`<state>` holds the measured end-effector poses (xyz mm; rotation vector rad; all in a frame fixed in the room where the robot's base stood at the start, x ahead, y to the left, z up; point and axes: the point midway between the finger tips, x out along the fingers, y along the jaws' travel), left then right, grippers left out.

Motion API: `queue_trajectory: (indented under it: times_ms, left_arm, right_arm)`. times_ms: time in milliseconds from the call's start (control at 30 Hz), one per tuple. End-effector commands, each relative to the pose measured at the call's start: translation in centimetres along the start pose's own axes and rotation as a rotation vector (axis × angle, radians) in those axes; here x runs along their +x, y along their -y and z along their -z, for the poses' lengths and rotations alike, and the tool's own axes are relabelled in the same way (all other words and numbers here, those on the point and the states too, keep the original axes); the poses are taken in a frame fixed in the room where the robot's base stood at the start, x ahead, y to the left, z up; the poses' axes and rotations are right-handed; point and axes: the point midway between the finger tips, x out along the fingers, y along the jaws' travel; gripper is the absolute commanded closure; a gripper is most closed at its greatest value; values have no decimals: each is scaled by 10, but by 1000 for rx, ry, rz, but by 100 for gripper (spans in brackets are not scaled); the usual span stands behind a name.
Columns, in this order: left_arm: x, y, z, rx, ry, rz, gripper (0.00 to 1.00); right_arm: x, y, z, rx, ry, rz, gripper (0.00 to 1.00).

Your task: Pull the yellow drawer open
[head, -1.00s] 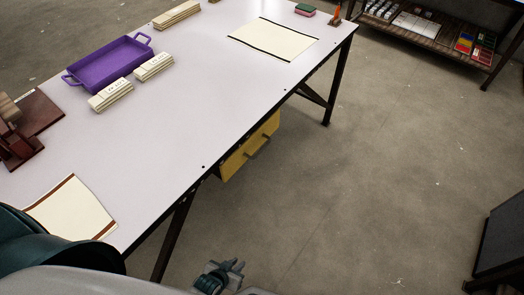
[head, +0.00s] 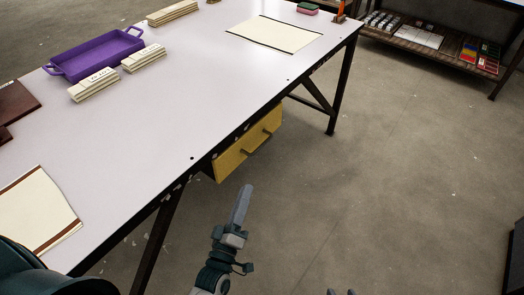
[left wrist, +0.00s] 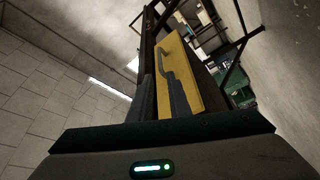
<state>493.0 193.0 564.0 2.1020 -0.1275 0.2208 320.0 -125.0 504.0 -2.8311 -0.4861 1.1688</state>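The yellow drawer (head: 233,160) hangs under the front edge of the white table (head: 170,120). Its front carries a dark bar handle (head: 257,143), and the drawer looks shut. My left gripper (head: 241,205) is below and in front of the drawer, apart from it, pointing up toward it. In the left wrist view the drawer (left wrist: 188,75) and its handle (left wrist: 168,56) lie beyond the two fingers (left wrist: 162,95), which stand apart with nothing between them. Only the fingertips of my right gripper (head: 341,292) show at the bottom edge of the head view; they are apart.
Dark table legs (head: 157,235) stand left of the drawer, with a braced leg (head: 335,95) to the right. A purple tray (head: 95,55), pale blocks (head: 93,85) and mats (head: 275,34) lie on the table. The floor (head: 400,180) right of the drawer is clear.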

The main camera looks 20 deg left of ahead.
Motion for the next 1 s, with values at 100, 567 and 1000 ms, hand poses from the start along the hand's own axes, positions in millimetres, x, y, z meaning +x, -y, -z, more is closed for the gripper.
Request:
queue_trajectory:
  times_ms: [100, 567, 1000]
  left_arm:
    - [0, -1, 1, -3, -3, -2, 83]
    - [10, -1, 0, 0, -2, -2, 83]
    - [77, -1, 0, 0, -2, -3, 83]
  right_arm:
    - [-1, 0, 1, 0, -1, 1, 66]
    - [0, 0, 1, 0, -3, 0, 66]
    - [1, 2, 6, -5, -34, 2, 66]
